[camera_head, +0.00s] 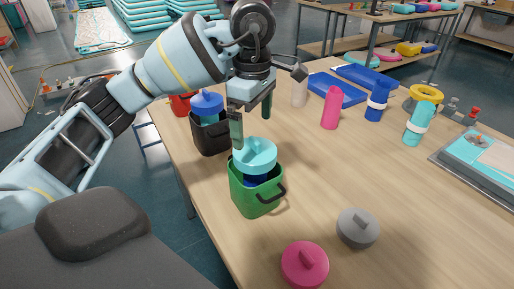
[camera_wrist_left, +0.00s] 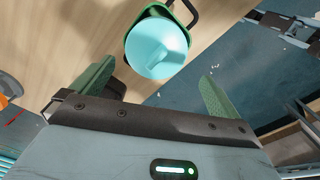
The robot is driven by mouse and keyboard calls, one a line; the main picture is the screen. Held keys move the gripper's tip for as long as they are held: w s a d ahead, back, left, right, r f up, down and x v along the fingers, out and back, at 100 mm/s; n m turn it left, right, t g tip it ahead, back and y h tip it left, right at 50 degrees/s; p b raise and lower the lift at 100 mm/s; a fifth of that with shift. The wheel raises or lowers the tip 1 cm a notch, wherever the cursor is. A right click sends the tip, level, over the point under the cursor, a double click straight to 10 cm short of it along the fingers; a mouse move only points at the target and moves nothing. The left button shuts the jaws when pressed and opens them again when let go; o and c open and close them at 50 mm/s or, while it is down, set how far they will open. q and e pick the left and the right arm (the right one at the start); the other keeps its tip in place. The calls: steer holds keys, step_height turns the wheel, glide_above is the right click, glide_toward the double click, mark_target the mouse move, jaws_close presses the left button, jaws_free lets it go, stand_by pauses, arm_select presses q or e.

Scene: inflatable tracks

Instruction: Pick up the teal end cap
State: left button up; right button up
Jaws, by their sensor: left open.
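The teal end cap (camera_head: 258,152) rests in the top of a green bin with a black handle (camera_head: 255,197), above a dark blue item (camera_head: 256,180). It shows round, with a raised grip ridge, in the left wrist view (camera_wrist_left: 157,46). My left gripper (camera_head: 251,128) is open and empty, its green fingers pointing down. One fingertip appears close to the cap's left edge in the head view; I cannot tell whether they touch. In the left wrist view the cap lies just beyond and between the fingertips (camera_wrist_left: 158,70). My right gripper is out of view.
A black bin (camera_head: 209,137) with a blue cap (camera_head: 206,104) stands behind the green one. A pink cap (camera_head: 305,264) and a grey cap (camera_head: 358,228) lie in front. Pink (camera_head: 331,108), blue (camera_head: 377,101) and teal (camera_head: 419,124) cylinders stand further back. The table's middle right is clear.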

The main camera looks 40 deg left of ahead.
mark_target(256, 141)
arm_select(q)
step_height(256, 141, down, 2)
steer(key=shift+w+d+f, duration=0.1)
steer(key=shift+f, duration=0.5)
steer(key=f, duration=0.4)
steer(key=shift+w+d, duration=0.1)
steer(key=shift+w, duration=0.15)
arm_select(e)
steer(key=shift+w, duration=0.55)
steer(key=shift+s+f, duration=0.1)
arm_select(q)
steer(key=c, duration=0.7)
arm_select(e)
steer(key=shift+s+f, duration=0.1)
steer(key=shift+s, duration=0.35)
